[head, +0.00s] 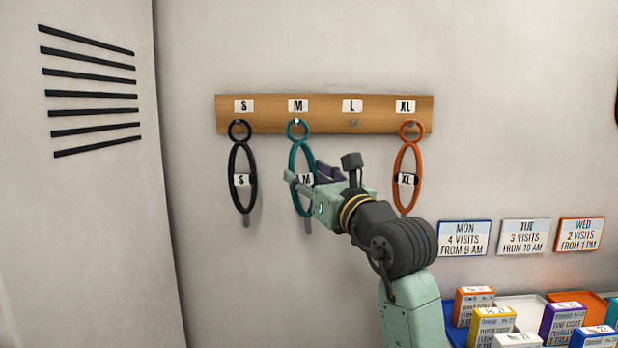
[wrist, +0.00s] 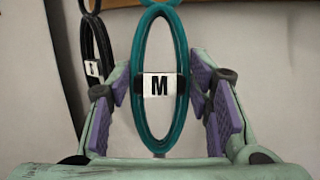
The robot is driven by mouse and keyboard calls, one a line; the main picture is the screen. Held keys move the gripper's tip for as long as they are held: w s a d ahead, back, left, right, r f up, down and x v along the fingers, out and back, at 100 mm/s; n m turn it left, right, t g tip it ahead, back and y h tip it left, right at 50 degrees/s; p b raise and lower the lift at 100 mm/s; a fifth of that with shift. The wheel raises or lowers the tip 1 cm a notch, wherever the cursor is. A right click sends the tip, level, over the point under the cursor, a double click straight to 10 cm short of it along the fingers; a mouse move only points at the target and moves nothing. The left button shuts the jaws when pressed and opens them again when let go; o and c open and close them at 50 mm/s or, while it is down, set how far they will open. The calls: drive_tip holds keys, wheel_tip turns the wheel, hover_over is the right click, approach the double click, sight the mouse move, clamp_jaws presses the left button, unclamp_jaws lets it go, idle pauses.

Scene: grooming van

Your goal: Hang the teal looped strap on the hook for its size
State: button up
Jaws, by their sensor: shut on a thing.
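The teal looped strap (head: 293,158) has a small ring on top, a long loop below and a white M tag. Its ring is at the hook under the M label (head: 298,106), and the hook's tip shows inside the ring. The strap hangs upright. My gripper (head: 304,178) is shut on the teal strap at its tag, with a purple-padded finger on each side in the wrist view (wrist: 160,88). In that view the ring is mostly cut off at the top. The wooden hook board (head: 330,127) has labels S, M, L and XL.
A black strap (head: 236,165) hangs at S, left of the teal one. An orange strap (head: 416,165) hangs at XL. The L hook (head: 354,122) is bare. Day signs (head: 465,238) and several small boxes (head: 495,325) are at the lower right.

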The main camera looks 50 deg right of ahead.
drive_tip(key=o, duration=1.3)
drive_tip(key=shift+v, duration=6)
drive_tip(key=shift+w+a, duration=0.1)
